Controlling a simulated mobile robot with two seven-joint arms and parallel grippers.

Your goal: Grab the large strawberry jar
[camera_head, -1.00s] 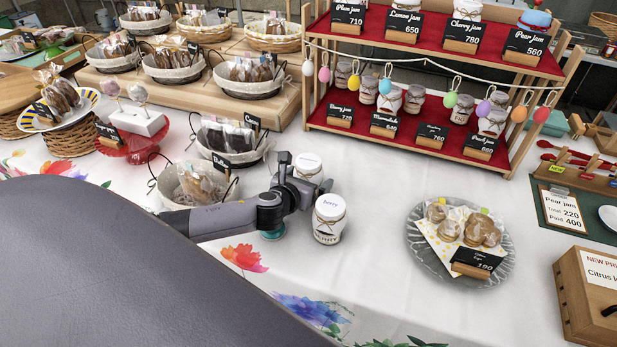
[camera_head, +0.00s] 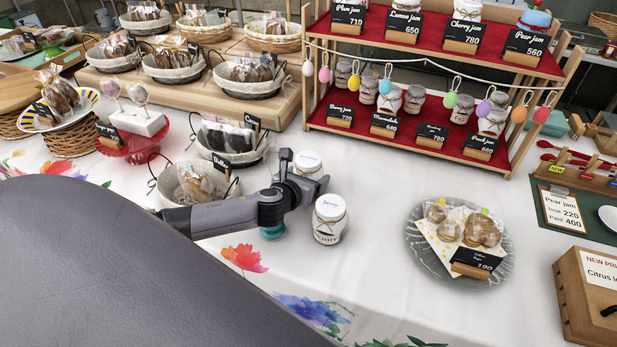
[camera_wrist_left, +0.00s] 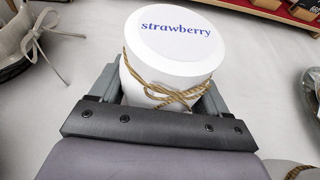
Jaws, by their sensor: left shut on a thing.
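The strawberry jar (camera_head: 308,162) is white with a white lid. The lid reads "strawberry" in blue in the left wrist view (camera_wrist_left: 178,38), and twine is tied around the neck. My left gripper (camera_head: 306,186) is shut on this jar, with a finger on each side of it. Its lower part is hidden by the gripper and a second jar. I cannot tell whether its base touches the table. My right gripper is not in view.
A second white jar (camera_head: 329,220), its lid ending in "berry", stands close in front of my left gripper. A basket of wrapped treats (camera_head: 197,184) is to the left. A glass plate of treats (camera_head: 424,262) is to the right. A jar shelf (camera_head: 400,128) stands behind. White cloth between is clear.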

